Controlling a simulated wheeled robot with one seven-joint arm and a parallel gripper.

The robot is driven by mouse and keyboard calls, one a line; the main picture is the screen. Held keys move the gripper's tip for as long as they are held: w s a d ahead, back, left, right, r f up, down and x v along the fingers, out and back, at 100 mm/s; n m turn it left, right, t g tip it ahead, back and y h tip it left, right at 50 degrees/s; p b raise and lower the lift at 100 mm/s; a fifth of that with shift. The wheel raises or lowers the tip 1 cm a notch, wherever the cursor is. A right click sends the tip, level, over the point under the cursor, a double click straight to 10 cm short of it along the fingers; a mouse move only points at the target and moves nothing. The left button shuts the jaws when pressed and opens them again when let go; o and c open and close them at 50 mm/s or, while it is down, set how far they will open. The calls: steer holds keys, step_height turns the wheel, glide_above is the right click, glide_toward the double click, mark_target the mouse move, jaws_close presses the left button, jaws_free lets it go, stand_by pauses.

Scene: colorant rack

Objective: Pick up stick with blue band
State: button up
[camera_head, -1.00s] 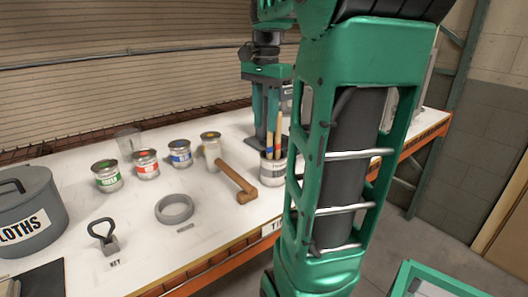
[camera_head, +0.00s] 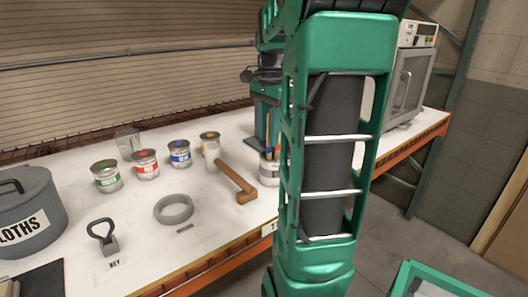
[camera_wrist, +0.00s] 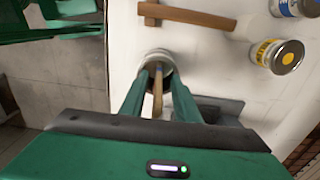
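A white can (camera_head: 268,168) stands near the table's front edge, partly hidden by my arm in the head view. Wooden sticks (camera_head: 268,132) rise from it; the head view shows a small blue mark on them, but I cannot tell clearly which stick carries it. In the wrist view the can (camera_wrist: 157,60) lies beyond my fingertips, and a wooden stick (camera_wrist: 157,92) rises between the two fingers. My gripper (camera_wrist: 159,78) is open around this stick, with gaps showing on both sides.
A brown wooden mallet (camera_head: 237,182) lies just left of the can. Several paint tins, including a blue-labelled one (camera_head: 180,154), stand behind it. A grey tape ring (camera_head: 174,209) and a lidded grey pot (camera_head: 28,215) are further left. A boxy appliance (camera_head: 408,80) stands at the right.

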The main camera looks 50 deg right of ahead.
mark_target(269, 148)
steer(key=shift+f, duration=1.2)
jaws_close()
steer(key=shift+r, duration=0.1)
